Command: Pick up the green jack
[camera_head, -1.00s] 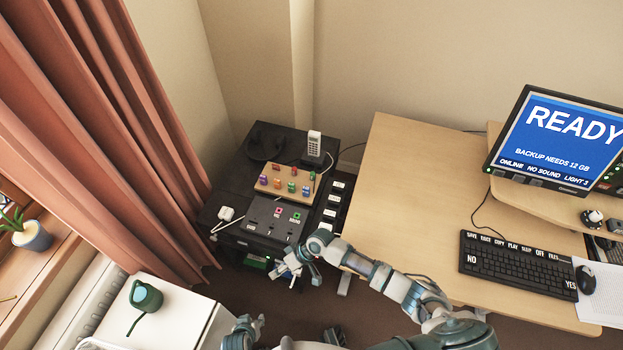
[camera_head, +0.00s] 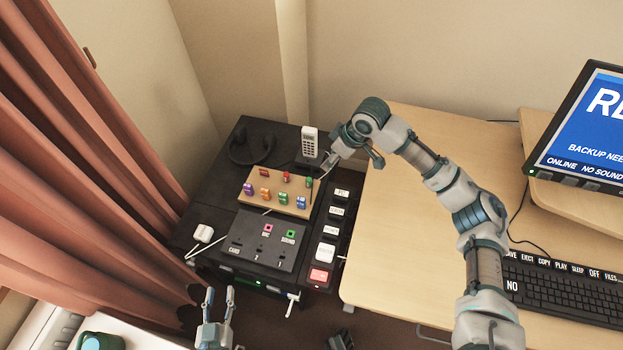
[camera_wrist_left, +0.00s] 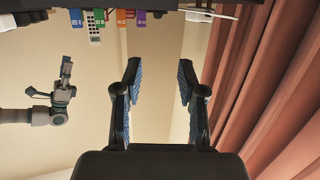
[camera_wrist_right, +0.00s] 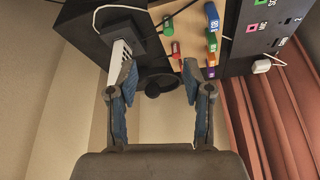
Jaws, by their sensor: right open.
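A wooden board (camera_head: 253,179) on the black cabinet holds coloured jacks in two rows. One green jack (camera_head: 283,198) is in the front row between orange and blue. Another green piece (camera_head: 309,182) is at the back right, and shows with a dark cable in the right wrist view (camera_wrist_right: 168,26). My right gripper (camera_head: 350,165) is open and empty, right of the board near the cordless phone (camera_head: 310,142). In the right wrist view the jacks lie beyond its spread fingers (camera_wrist_right: 158,72). My left gripper (camera_head: 220,292) is open and empty in front of the cabinet.
A black panel (camera_head: 262,240) with MIC and SOUND sockets lies in front of the board. Labelled keys (camera_head: 330,230) run along its right. Headphones (camera_head: 250,148) lie behind. The desk (camera_head: 400,220) is at right, the curtain (camera_head: 90,170) at left.

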